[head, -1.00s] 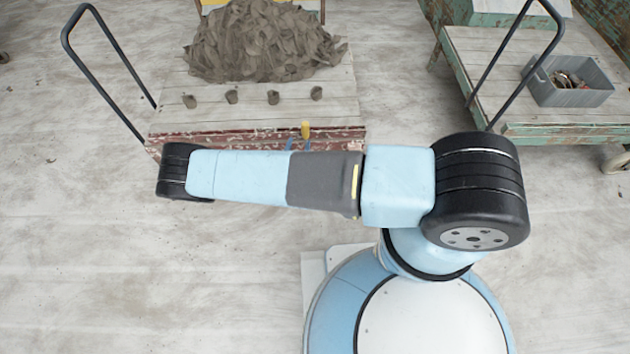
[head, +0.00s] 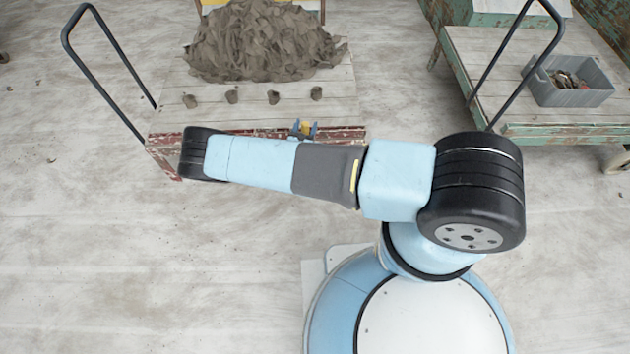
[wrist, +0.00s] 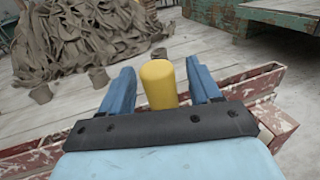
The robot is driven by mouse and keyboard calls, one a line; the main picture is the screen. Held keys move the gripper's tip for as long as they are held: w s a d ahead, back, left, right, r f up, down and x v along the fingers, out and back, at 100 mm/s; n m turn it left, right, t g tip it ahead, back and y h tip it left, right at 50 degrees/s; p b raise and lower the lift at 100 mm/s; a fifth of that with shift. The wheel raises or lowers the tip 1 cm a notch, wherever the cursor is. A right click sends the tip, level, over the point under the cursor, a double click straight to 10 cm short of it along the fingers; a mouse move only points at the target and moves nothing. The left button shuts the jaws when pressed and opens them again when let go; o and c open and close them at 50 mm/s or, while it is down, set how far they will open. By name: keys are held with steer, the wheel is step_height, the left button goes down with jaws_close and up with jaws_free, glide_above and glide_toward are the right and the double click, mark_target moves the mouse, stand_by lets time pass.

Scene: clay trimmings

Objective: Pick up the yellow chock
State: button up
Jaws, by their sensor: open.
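The yellow chock (wrist: 159,84) is a rounded, upright yellow piece near the front edge of the table with the clay heap. In the wrist view it stands between the two blue fingers of my gripper (wrist: 160,90), with a visible gap on each side. My gripper is open. In the head view the chock (head: 306,128) is a small yellow patch between the blue fingertips (head: 304,130), just above my arm. My arm hides the rest of the gripper there. The chock's lower end is hidden by the gripper body in the wrist view.
A heap of grey-brown clay trimmings (head: 260,42) lies on the worn table (head: 170,120). Several small clay lumps (head: 232,97) stand in a row before it. A green-edged cart (head: 480,60) with a grey bin (head: 585,95) stands at right. Black rail handles (head: 110,45) flank the table.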

steer(key=shift+c, duration=0.2)
jaws_close()
stand_by(0.3)
stand_by(0.8)
